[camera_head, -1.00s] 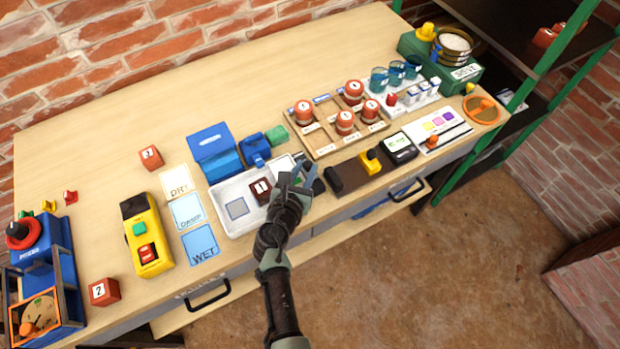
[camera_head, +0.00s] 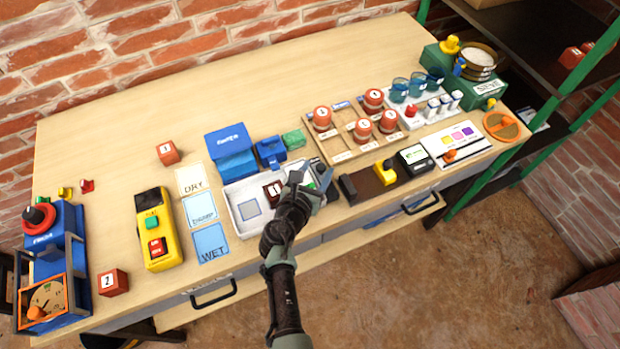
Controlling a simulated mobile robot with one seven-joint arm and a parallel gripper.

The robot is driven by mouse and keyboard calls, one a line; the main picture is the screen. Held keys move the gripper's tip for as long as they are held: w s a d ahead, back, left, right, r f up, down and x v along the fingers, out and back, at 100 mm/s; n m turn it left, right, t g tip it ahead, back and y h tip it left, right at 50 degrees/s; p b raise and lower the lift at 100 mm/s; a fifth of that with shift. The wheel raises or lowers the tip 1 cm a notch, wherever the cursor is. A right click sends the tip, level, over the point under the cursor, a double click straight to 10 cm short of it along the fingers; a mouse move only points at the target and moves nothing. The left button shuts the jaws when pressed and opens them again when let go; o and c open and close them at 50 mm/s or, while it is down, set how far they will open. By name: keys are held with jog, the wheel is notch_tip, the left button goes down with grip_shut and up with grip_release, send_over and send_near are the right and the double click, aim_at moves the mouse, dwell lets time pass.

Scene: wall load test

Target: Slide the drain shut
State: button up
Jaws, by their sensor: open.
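The white tray (camera_head: 242,229) lies near the front edge of the table. A grey-blue square (camera_head: 249,209) is marked on its floor at the left, and a dark red block (camera_head: 272,190) sits near its middle. My gripper (camera_head: 312,179) is over the tray's right end with its fingers apart. A small green part (camera_head: 311,185) shows between the fingers, partly hidden. I cannot tell whether the fingers touch it. I cannot make out for sure which part is the drain or how far it is open, as my gripper and wrist cover the tray's right front.
A blue box (camera_head: 231,151), a blue clamp-like item (camera_head: 270,152) and a green sponge-like block (camera_head: 293,139) stand behind the tray. DRY, DAMP and WET cards (camera_head: 211,243) lie left. A wooden rack (camera_head: 343,146) and a dark strip with a yellow knob (camera_head: 384,172) lie right.

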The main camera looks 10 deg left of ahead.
jog(key=p+v, duration=0.2)
jog(key=v, duration=1)
jog(key=shift+s+r, duration=0.25)
jog(key=shift+a, duration=0.1)
jog(key=w+d+r+m+t, duration=0.2)
jog(key=w+r+m, duration=0.3)
jog(key=r, duration=0.7)
jog(key=w+d+r+m+t, duration=0.1)
jog(key=w+r+m+t, duration=0.1)
jog(key=r+m, duration=0.8)
jog(key=w+d+r+m+t, duration=0.2)
jog(key=w+r+m, duration=0.2)
jog(key=r, duration=1)
jog(key=s+r+m+t+y, duration=0.1)
jog(key=s+r+m+t, duration=0.2)
jog(key=s+r+m, duration=0.5)
jog(key=s+d+r+m+t+y, duration=0.1)
jog(key=s+r+t, duration=0.15)
jog(key=r, duration=1.05)
jog(key=s+r+m+t+y, duration=0.25)
jog(key=s+r+m, duration=0.3)
jog(key=r, duration=0.45)
notch_tip(320, 180, down, 70)
jog(key=a+b, duration=0.2)
jog(key=b, duration=6.7)
jog(key=shift+w+h, duration=0.3)
jog(key=shift+h, duration=0.15)
jog(key=shift+r+n, duration=0.1)
jog(key=shift+n, duration=0.15)
